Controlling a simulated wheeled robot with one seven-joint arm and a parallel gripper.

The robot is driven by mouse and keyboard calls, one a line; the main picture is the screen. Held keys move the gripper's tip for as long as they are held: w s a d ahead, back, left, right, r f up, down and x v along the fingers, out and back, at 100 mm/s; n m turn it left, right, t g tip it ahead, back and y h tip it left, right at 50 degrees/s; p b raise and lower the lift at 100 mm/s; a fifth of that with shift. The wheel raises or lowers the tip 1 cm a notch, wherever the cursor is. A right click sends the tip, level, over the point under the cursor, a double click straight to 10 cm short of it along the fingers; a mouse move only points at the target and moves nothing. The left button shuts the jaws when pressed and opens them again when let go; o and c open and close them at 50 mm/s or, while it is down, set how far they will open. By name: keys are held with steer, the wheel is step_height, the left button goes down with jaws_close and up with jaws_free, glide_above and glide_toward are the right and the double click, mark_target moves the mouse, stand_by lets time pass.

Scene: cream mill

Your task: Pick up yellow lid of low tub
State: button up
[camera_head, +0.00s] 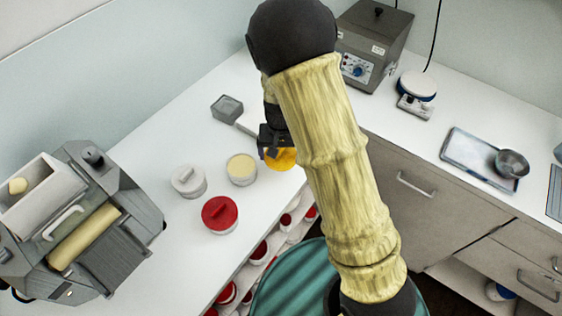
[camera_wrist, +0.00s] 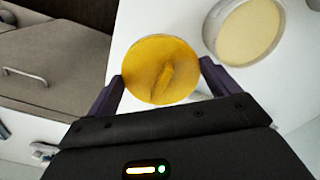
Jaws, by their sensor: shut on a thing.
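In the head view the yellow lid (camera_head: 281,158) shows partly, behind my gripper (camera_head: 272,148) and arm. An open low tub (camera_head: 241,170) with cream-coloured contents stands just left of the lid on the white counter. It also shows at the upper right of the wrist view (camera_wrist: 248,32), apart from the lid.
A roller mill (camera_head: 75,225) is at the far left. A small grey tray (camera_head: 227,108) lies behind. A scale (camera_head: 416,90) and a metal tray (camera_head: 470,165) occupy the right counter.

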mark_target(281, 152)
steer(key=shift+r, duration=1.6)
